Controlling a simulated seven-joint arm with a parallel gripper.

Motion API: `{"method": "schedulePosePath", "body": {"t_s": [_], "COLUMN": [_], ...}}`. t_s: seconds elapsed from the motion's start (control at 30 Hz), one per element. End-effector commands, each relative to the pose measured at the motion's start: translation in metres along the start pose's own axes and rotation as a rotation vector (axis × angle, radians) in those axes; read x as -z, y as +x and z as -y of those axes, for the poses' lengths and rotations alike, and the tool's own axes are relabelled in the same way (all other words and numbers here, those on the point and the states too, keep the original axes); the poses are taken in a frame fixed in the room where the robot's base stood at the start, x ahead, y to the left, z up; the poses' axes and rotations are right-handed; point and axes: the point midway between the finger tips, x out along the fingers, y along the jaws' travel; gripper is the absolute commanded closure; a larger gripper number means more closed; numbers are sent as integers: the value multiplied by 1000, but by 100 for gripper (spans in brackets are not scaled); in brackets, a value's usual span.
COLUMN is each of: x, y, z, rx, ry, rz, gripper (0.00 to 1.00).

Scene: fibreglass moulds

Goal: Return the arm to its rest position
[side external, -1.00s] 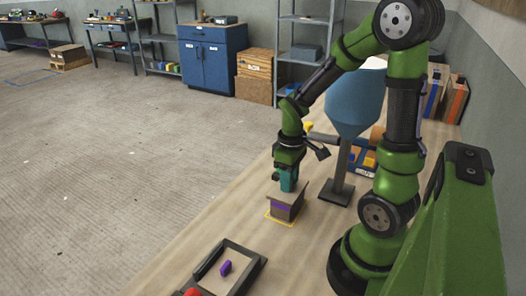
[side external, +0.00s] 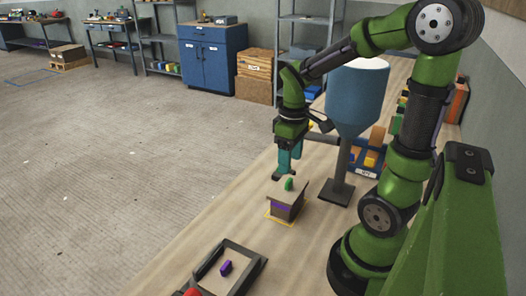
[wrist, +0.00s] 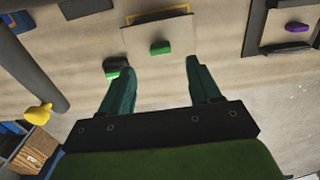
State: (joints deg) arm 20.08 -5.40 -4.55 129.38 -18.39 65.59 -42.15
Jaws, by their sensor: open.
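My gripper (side external: 287,165) is open and empty, with its teal fingers pointing down above the bench. In the wrist view its two fingers (wrist: 160,85) are spread wide apart. A small green block (side external: 289,184) lies on top of a brown box-like mould (side external: 287,202), just below the fingertips and apart from them. The green block also shows in the wrist view (wrist: 160,47), ahead of the fingers. The mould stands at a yellow outline (side external: 268,214) on the bench.
A blue hopper (side external: 355,95) on a post stands close right of my gripper. A dark tray (side external: 243,254) with a purple block (side external: 226,268) lies near the front. A blue bin (side external: 370,160) with orange and yellow pieces stands behind the post. Bare bench lies left of the mould.

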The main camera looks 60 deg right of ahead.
Motion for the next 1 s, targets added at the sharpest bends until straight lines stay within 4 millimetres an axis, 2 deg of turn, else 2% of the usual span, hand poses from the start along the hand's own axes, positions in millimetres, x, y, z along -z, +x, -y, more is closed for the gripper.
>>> {"method": "schedulePosePath", "body": {"t_s": [0.03,0.2,0.4,0.6,0.73,0.87,1.0], "x": [1,1,1,1,7,13,11], "y": [-14,-54,-86,-98,-90,-85,-87], "z": [0,0,0,-1,2,35,87], "rx": [-2,-2,-1,-5,-5,32,139], "ry": [1,-1,0,26,137,272,384], "rz": [-8,-5,-2,-7,-59,-215,-415], "gripper": [38,38,38,38,38,38,38]}}
